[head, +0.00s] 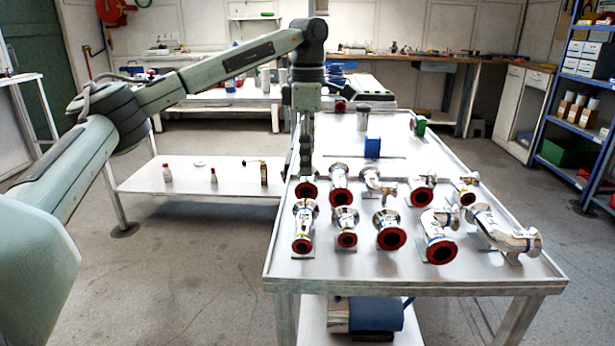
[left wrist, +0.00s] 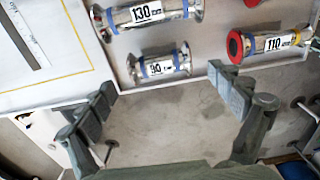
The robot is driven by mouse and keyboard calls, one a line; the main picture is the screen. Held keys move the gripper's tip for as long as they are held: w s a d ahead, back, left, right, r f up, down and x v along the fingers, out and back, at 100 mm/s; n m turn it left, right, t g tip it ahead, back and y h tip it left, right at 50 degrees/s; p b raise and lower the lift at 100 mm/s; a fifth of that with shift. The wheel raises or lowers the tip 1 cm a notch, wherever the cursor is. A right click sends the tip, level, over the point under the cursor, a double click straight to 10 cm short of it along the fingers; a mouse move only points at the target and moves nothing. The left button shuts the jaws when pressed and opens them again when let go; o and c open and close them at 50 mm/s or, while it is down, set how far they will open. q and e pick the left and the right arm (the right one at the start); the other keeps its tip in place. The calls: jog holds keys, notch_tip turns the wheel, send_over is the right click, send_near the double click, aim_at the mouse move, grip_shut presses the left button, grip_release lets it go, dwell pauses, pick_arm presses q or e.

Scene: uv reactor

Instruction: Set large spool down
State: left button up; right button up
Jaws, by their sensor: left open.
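Several shiny metal pipe spools, many with red end faces, stand in rows on the metal table (head: 350,275) in the head view. A long one (head: 510,238) lies at the front right; I cannot tell which is the large spool. My left gripper (head: 306,172) points down at the table's left side, close to the spools. In the left wrist view, its fingers (left wrist: 160,77) are spread with nothing held between them. Beyond them lie a spool labelled 130 (left wrist: 145,13), a shorter spool (left wrist: 160,64) and a red-ended spool labelled 110 (left wrist: 268,43). My right gripper is out of view.
A blue block (head: 372,147) and a grey capped cylinder (head: 364,120) stand farther back on the table. A low side table (head: 190,180) with small bottles is at the left. A blue shelf rack (head: 570,150) stands at the right. The table's front strip is clear.

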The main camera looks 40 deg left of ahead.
pick_arm(q)
notch_tip(320, 180, up, 6)
jog(key=shift+r, duration=0.2)
